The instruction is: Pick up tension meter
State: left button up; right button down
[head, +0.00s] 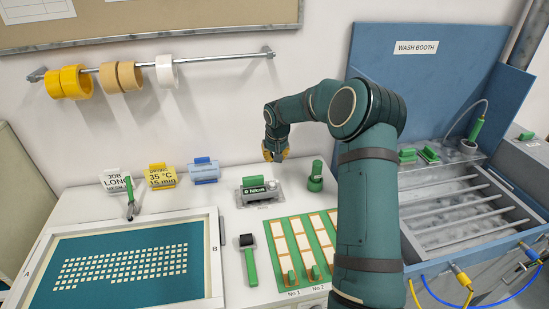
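The tension meter looks to be the grey device (262,195) with a green handle on top and a dark label reading something like "N/cm". It stands upright on the white table behind the green board. My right gripper (275,155), with yellow fingertips, hangs in the air above and slightly right of the meter in the picture, apart from it. Nothing shows in its fingers, but their opening is too small to make out. My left gripper is not in view.
A framed screen (120,265) lies at left, with sign cards (161,176) behind it. A green-handled tool (249,262) and a green board (292,227) lie in front of the meter. A green knobbed object (315,178) stands close right. The wash booth (440,205) is at right.

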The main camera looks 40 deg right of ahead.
aim_at(253, 188)
jog(key=k, duration=1)
